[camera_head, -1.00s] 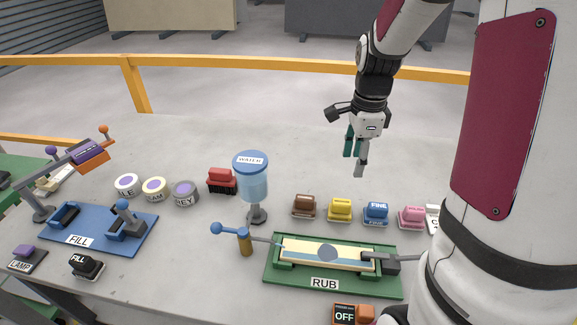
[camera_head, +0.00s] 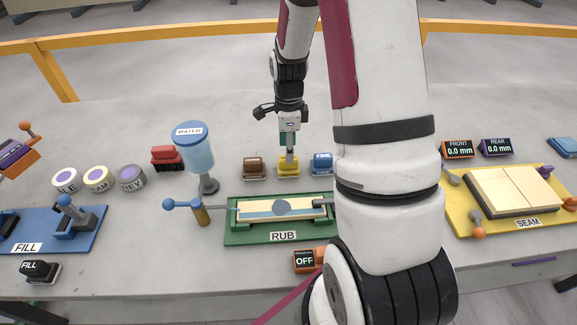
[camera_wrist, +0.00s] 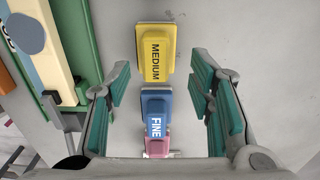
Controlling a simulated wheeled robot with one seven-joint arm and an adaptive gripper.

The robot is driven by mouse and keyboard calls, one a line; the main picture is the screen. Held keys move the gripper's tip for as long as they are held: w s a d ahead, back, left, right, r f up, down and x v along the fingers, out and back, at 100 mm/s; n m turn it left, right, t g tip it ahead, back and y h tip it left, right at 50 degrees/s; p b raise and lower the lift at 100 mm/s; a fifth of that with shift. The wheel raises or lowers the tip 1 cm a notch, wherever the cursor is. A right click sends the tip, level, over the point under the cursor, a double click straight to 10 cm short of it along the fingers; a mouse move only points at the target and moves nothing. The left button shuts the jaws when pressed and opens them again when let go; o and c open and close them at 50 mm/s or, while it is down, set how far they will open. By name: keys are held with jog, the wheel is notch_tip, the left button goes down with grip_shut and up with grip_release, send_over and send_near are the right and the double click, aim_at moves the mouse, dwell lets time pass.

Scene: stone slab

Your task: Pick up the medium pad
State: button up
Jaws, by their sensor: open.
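The medium pad is a yellow block (camera_head: 289,168) on the grey slab, behind the green RUB station in the head view. In the wrist view the yellow pad (camera_wrist: 156,52) reads MEDIUM and lies ahead of the fingertips, roughly midway between them. My gripper (camera_head: 290,152) points down above the yellow pad in the head view and overlaps its upper part. In the wrist view my gripper (camera_wrist: 160,82) has its green-padded fingers wide apart with nothing held. Whether a finger touches the pad cannot be told.
A blue FINE pad (camera_wrist: 154,114) and a pink pad (camera_wrist: 158,146) line up beside the yellow one. A brown pad (camera_head: 254,168) stands to its left. The green RUB board (camera_head: 240,236) lies in front. The water tank (camera_head: 194,150) stands further left.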

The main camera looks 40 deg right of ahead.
aim_at(288, 165)
jog(key=shift+s+a+f+p, duration=0.1)
jog(key=shift+f+p, duration=0.1)
jog(key=shift+f, duration=1)
jog(key=shift+s+a+f+p, duration=0.1)
jog(key=shift+f+p, duration=0.1)
jog(key=shift+f, duration=1)
grip_shut()
